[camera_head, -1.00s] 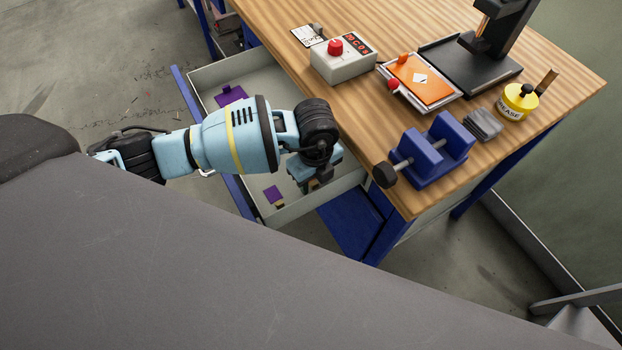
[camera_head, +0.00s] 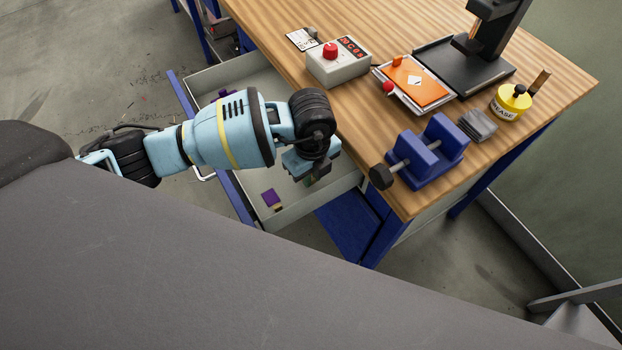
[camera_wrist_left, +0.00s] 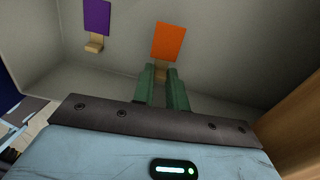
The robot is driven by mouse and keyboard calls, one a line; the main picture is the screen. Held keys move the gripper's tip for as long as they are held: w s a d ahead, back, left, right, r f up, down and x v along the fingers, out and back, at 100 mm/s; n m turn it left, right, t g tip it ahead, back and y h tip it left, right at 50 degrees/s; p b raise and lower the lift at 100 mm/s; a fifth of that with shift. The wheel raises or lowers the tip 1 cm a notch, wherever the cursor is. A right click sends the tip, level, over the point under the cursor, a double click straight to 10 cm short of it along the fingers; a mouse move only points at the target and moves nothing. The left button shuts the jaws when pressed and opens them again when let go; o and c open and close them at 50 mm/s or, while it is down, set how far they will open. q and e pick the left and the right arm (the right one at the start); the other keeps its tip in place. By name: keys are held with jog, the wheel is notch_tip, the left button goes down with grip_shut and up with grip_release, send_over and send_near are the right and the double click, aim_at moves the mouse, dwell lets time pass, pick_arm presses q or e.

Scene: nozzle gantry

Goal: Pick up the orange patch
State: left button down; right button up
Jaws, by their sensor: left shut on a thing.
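The orange patch (camera_wrist_left: 168,42) shows in the left wrist view as a flat orange rectangle with a small wooden tab at its near end. My left gripper (camera_wrist_left: 161,76) has its two green fingers shut on that tab. In the head view my left gripper (camera_head: 310,178) is over the open drawer, and the patch it holds is hidden there. A purple patch (camera_wrist_left: 97,17) with a similar tab lies to the left in the wrist view, apart from the fingers; a purple patch also shows in the head view (camera_head: 270,197). My right gripper is not in view.
The pale drawer (camera_head: 290,216) is pulled out from the wooden bench (camera_head: 360,150). On the bench are a control box (camera_head: 338,65), an orange sheet on a plate (camera_head: 424,88), a blue vise (camera_head: 430,155), a yellow grease pot (camera_head: 511,103) and a black press (camera_head: 462,68).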

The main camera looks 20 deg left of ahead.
pick_arm(q)
notch_tip(320, 180, up, 7)
jog(key=shift+f, duration=0.1)
jog(key=s+a+r+n, duration=0.4)
jog(key=n, duration=0.8)
jog(key=s+a+r+n, duration=0.3)
jog(key=s+r+n, duration=0.2)
jog(key=n, duration=0.7)
jog(key=shift+a+r+n+p, duration=0.25)
jog(key=shift+a+n+p, duration=0.05)
jog(key=shift+a, duration=0.1)
